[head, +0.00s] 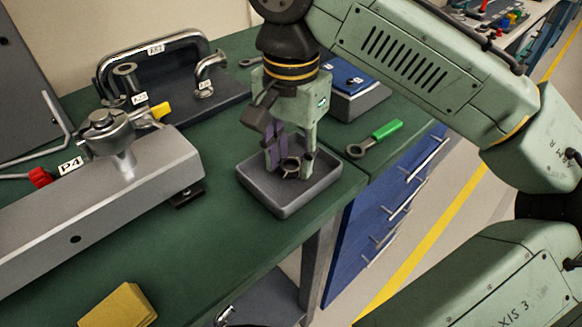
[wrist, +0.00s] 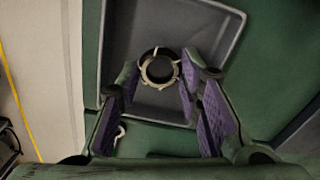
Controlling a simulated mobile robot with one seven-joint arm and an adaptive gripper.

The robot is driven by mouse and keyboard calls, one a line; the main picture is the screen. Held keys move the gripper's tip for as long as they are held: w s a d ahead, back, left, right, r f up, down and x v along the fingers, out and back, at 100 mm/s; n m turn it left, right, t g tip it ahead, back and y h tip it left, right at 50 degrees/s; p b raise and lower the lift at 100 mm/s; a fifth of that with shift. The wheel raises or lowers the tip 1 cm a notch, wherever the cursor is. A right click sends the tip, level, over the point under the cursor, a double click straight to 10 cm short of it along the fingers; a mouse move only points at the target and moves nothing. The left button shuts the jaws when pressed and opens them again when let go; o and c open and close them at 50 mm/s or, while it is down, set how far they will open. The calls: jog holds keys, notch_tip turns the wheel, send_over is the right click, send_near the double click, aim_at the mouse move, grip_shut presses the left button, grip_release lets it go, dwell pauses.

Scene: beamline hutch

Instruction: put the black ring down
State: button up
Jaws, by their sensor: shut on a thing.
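A ring (head: 291,166), dark with a pale, notched rim, is between the fingertips of my gripper (head: 289,159). In the wrist view the ring (wrist: 159,68) shows its open middle towards me, and the purple-padded fingers (wrist: 160,82) are on either side of it. My gripper is shut on the ring and points down into a grey shallow tray (head: 293,206). The tray also fills the middle of the wrist view (wrist: 212,25). The ring is over the tray's inside; whether it touches the floor I cannot tell.
A green-handled ring spanner (head: 383,133) lies right of the tray. A grey box with a blue top (head: 350,80) stands behind. A long metal rail (head: 100,200) is at left, and a yellow block (head: 118,305) lies in front. Green bench is clear between them.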

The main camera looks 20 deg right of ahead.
aim_at(291, 164)
jog(key=shift+f, duration=0.2)
jog(key=shift+f, duration=0.2)
jog(key=o, duration=0.8)
notch_tip(291, 164, up, 12)
jog(key=p, duration=1.1)
jog(key=shift+r, duration=0.2)
